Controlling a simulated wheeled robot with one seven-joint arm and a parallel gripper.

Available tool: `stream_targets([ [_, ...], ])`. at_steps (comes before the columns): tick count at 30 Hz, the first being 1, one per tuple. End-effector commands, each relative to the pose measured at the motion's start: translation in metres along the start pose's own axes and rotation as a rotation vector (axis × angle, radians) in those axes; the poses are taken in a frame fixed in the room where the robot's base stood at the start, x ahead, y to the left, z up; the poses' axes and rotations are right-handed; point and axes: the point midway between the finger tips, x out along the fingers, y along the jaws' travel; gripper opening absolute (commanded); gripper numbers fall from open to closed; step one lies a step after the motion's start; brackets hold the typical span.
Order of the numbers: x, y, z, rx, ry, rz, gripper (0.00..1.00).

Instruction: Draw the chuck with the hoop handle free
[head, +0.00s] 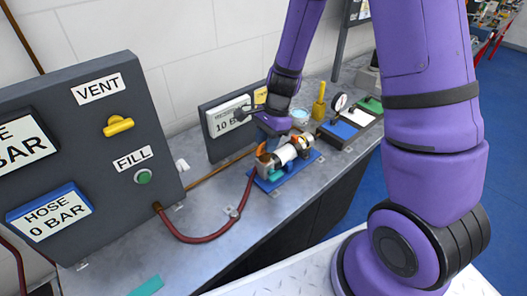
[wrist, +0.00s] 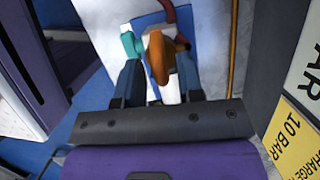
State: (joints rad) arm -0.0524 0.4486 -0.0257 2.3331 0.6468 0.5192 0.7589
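The orange piece (wrist: 158,56), which looks like the hoop handle of the chuck, lies between my gripper's fingers in the wrist view. It also shows as a small orange shape (head: 262,152) at the hose end in the head view. My gripper (wrist: 158,66) is open, with a finger on each side of the orange piece and visible gaps below it. I cannot tell whether the fingertips touch it. A dark red hose (head: 212,236) runs up to this spot. The white cylinder (head: 287,153) lies beside it on a blue base (head: 272,182). My gripper partly hides the joint.
The grey panel at left has a yellow VENT knob (head: 118,126), a green FILL button (head: 143,176) and a display reading HOSE 0 BAR (head: 48,212).

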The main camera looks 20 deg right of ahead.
Motion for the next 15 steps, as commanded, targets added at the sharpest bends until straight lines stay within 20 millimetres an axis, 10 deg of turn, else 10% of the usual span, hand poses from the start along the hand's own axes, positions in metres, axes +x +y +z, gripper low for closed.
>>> stream_targets([
  [5,-0.0001,0.0,0.0,0.0,0.0,0.0,0.0],
  [15,-0.0003,-0.0002,0.0001,0.0,0.0,0.0,0.0],
])
